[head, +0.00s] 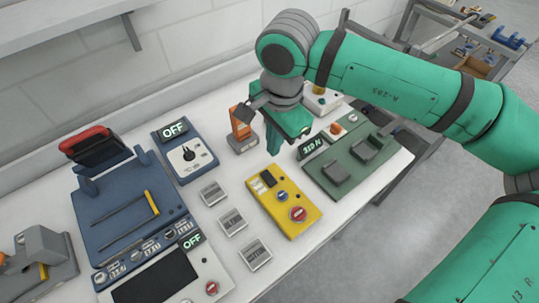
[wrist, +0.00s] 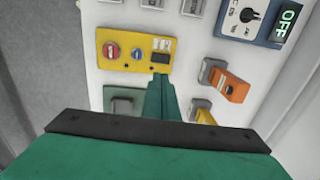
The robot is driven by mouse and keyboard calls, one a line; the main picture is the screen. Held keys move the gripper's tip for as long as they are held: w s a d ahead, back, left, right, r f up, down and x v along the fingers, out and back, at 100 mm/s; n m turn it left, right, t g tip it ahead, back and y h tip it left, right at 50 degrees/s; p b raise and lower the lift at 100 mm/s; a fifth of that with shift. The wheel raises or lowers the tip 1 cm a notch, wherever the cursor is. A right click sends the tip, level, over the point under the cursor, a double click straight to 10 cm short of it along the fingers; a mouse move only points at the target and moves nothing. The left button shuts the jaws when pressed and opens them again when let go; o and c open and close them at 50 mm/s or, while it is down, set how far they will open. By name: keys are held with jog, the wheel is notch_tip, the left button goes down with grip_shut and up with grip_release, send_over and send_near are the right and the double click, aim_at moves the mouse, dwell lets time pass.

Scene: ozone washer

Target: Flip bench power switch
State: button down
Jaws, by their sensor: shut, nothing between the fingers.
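No readable label tells me which control is the bench power switch. A yellow control box (head: 304,227) lies on the bench with a black rectangular part (head: 267,179) near its far end, a blue button and a red button. In the wrist view the yellow box (wrist: 104,35) shows its black part (wrist: 160,58) just beyond my fingertips. My gripper (head: 273,150) is shut and empty, pointing down by the far end of the yellow box. Its closed green fingers also show in the wrist view (wrist: 160,78). Contact with the black part cannot be told.
An orange-handled device (head: 239,122) stands close left of my gripper. A blue box (head: 196,165) with a black knob reads OFF. A green panel (head: 325,188) lies right, several small grey blocks left. A blue machine (head: 90,215) and white panel (head: 215,272) sit further left.

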send_near(265, 175)
jog(key=f, duration=0.6)
jog(key=shift+w+a+f, duration=0.2)
jog(key=shift+w, duration=0.15)
dwell(0.5)
jog(key=shift+a+f, duration=0.1)
jog(key=shift+f, duration=0.1)
dwell(0.3)
jog(key=shift+s, duration=0.1)
